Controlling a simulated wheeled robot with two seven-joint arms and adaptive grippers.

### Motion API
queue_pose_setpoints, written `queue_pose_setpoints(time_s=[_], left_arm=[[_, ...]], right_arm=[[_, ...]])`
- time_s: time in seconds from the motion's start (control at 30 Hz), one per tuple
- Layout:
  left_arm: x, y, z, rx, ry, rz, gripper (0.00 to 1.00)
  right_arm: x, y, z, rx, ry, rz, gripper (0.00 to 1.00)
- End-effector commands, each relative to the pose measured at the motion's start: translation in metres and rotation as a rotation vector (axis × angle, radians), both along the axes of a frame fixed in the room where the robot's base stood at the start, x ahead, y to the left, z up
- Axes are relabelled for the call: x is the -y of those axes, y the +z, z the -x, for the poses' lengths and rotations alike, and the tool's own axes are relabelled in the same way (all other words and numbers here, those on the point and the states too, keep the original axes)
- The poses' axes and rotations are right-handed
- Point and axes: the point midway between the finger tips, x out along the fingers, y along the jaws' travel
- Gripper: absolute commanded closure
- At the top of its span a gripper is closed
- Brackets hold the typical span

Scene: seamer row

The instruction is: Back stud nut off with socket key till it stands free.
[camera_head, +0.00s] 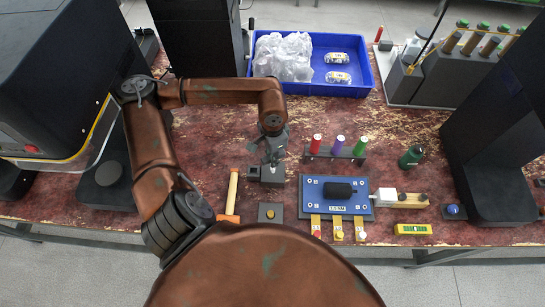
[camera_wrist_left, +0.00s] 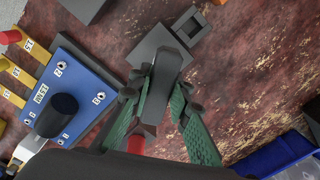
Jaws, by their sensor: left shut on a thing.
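My left gripper (camera_head: 272,152) is shut on a dark grey, block-like piece, which looks like the socket key (camera_wrist_left: 160,82); in the left wrist view the green fingers (camera_wrist_left: 160,98) close on both sides of it. It is over or beside a grey holder (camera_head: 254,172) with a square opening, which also shows in the wrist view (camera_wrist_left: 188,26). I cannot tell whether the key touches the holder. My right gripper is not in view.
A hammer (camera_head: 232,193) lies left of the stud block. A blue plate (camera_head: 325,204) with a black lump and yellow tabs is on the right. A rack (camera_head: 336,156) of coloured cylinders stands behind it. A blue tray (camera_head: 372,91) is at the back. Dark machines flank the table.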

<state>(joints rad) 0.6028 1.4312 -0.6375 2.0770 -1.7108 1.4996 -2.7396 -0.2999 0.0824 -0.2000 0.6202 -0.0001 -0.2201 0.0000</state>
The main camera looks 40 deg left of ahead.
Motion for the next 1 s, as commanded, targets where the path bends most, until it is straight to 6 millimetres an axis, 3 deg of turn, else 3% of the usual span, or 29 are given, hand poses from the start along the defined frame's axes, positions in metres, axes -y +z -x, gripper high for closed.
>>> queue_pose_setpoints(time_s=[0.43, 0.73, 1.0], left_arm=[[0.0007, -0.0023, 0.0009, -0.002, 0.105, 0.001, 1.00], [0.0014, -0.0031, 0.0015, -0.003, 0.388, -0.001, 1.00], [0.0014, -0.0027, 0.0020, -0.004, 0.410, 0.000, 1.00]], right_arm=[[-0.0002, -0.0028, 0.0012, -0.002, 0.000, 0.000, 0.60], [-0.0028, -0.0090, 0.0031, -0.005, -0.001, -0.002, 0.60], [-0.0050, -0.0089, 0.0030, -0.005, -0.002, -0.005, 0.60]])
